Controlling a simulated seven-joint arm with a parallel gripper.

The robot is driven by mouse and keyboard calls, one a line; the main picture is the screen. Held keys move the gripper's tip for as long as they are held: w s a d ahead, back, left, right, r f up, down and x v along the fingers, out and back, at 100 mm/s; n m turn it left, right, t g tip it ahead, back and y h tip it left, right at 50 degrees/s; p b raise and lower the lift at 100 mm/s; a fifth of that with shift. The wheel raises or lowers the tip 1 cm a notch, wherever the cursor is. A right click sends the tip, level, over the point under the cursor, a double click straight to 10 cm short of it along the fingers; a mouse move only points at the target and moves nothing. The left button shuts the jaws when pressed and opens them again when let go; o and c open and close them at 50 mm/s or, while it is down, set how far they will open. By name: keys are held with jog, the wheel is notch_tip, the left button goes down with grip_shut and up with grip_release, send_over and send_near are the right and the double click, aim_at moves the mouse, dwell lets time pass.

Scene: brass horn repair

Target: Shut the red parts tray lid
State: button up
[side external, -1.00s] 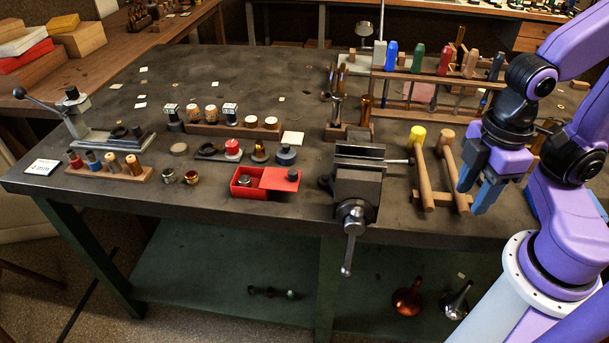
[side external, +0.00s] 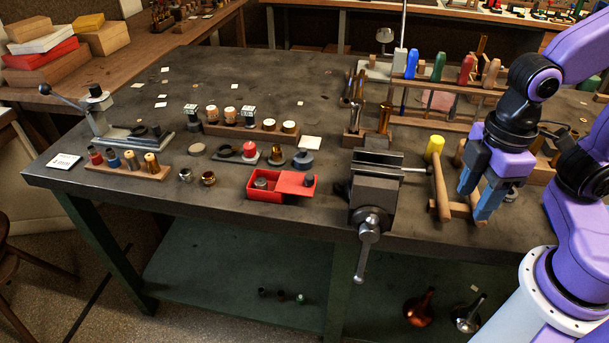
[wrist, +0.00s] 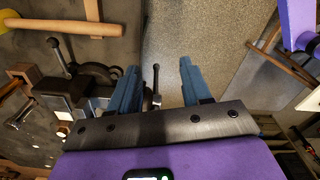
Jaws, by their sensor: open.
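The red parts tray (side external: 263,196) sits near the bench's front edge, left of the vise. Its flat red lid (side external: 294,183) covers the right part, with a small dark knob (side external: 309,180) at its right end. The left part is open and a metal piece (side external: 260,183) shows inside. My gripper (side external: 476,201) is open and empty, well right of the tray, beyond the vise and over the wooden mallets. Its two blue fingers stand apart in the wrist view (wrist: 160,88), where I cannot see the tray.
The bench vise (side external: 375,190) stands between my gripper and the tray, its handle hanging over the front edge. A yellow-headed mallet (side external: 440,190) lies just left of my gripper. Small cups (side external: 208,179) and a dark round piece (side external: 303,159) stand near the tray.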

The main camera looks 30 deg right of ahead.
jog(key=w+a+r, duration=0.2)
jog(key=w+a, duration=0.3)
jog(key=w, duration=0.3)
jog(key=w+a+r, duration=0.3)
jog(key=w+a, duration=0.1)
jog(key=w, duration=0.3)
jog(key=r, duration=0.2)
send_over(309, 176)
jog(key=shift+m, duration=0.3)
notch_tip(309, 176, down, 18)
jog(key=shift+r, duration=0.25)
